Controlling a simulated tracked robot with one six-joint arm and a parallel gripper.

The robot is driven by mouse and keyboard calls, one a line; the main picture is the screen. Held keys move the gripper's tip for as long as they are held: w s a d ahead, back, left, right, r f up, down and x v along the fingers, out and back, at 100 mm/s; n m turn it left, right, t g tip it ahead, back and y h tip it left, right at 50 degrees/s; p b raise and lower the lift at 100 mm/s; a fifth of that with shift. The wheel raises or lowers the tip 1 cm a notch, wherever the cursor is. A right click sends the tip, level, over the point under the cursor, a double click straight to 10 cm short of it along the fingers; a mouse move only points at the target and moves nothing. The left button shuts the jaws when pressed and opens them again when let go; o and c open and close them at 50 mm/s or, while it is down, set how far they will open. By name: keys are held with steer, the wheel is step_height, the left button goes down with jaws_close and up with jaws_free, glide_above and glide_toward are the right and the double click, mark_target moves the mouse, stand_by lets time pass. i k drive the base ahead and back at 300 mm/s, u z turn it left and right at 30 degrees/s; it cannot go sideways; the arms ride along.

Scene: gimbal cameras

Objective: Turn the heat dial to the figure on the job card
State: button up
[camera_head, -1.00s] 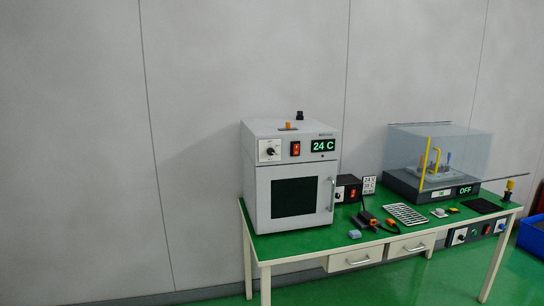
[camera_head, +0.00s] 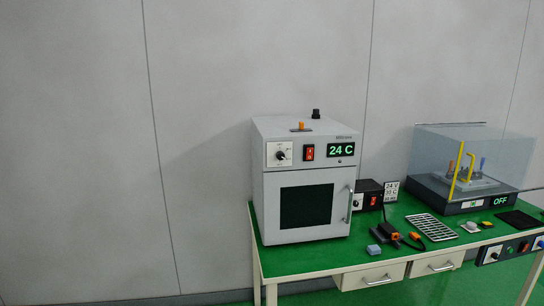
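The heat dial (camera_head: 280,155) is a dark knob on a white plate at the left of the oven's front panel. The oven (camera_head: 263,205) is a grey box with a dark door window, and its display (camera_head: 341,150) reads 24 C. A red switch (camera_head: 308,152) sits between dial and display. My gripper is not in view.
The green bench (camera_head: 300,258) holds a blue block (camera_head: 374,249), a dark tool with orange parts (camera_head: 386,232), a metal rack (camera_head: 430,227) and a clear-covered fixture (camera_head: 463,188) whose display reads OFF. Drawers (camera_head: 372,277) are under its front edge. The wall side at left is clear.

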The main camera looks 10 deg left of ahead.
mark_target(280, 155)
steer(key=u, duration=0.45)
steer(key=i, duration=1.15)
steer(key=u, duration=0.3)
